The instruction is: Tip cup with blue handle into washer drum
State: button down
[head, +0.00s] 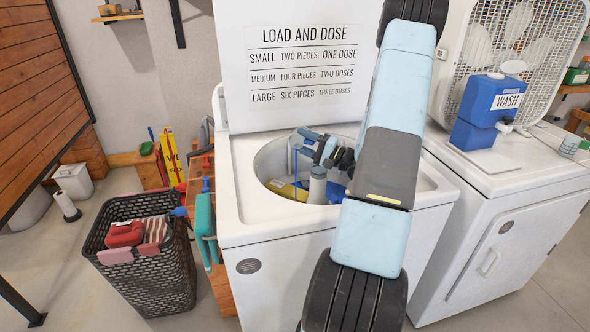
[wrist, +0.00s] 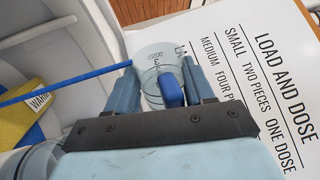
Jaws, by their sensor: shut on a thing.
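My gripper (wrist: 160,92) is shut on the blue handle (wrist: 171,90) of a clear cup (wrist: 153,62), seen between the two fingers in the wrist view. The cup has dark printed marks; its contents and exact tilt I cannot tell. In the head view my gripper (head: 312,147) is over the open washer drum (head: 266,158), near its back edge, and the cup is hard to make out there. Inside the drum are a yellow cloth (head: 287,190) and a grey central post (head: 317,187). The yellow cloth shows a "WARM" label in the wrist view (wrist: 15,120).
The raised lid (head: 300,30) reads "LOAD AND DOSE" and stands close behind my gripper. A blue rod (wrist: 70,84) extends left of the cup. A blue "WASH" dispenser (head: 485,110) stands on the right machine. A dark laundry basket (head: 150,265) stands on the floor at left.

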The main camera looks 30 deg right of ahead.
jog(key=shift+w+d+f+m, duration=0.1)
jog(key=shift+m, duration=0.9)
jog(key=shift+w+d+f+m+h, duration=0.1)
jog(key=shift+w+d+m+h, duration=0.2)
jog(key=shift+m, duration=0.3)
jog(key=shift+w+d+f+m+h, duration=0.15)
jog(key=shift+d+m+h, duration=0.1)
jog(key=shift+m, duration=0.35)
